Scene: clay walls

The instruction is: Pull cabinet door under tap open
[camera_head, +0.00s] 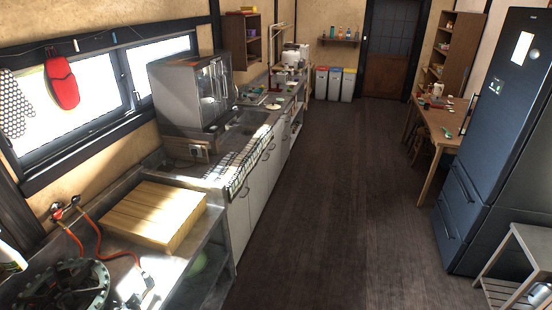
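A row of pale cabinet doors (258,186) with dark handles runs under the steel counter along the left wall. The doors look shut. A sink basin (247,119) is set into the counter above this row, beside the dish cabinet. The tap is too small to make out clearly. I see the door fronts at a steep angle, so I cannot tell exactly which one lies under the tap. A checked cloth (238,172) hangs over the counter edge above the nearer doors. Neither of my grippers is in view.
The dark wooden floor (330,190) in the middle is clear. A gas burner (65,287) and a wooden box (154,214) stand on the near-left counter. A dark blue fridge (505,140), a small metal shelf (520,255) and a wooden table (440,125) stand on the right.

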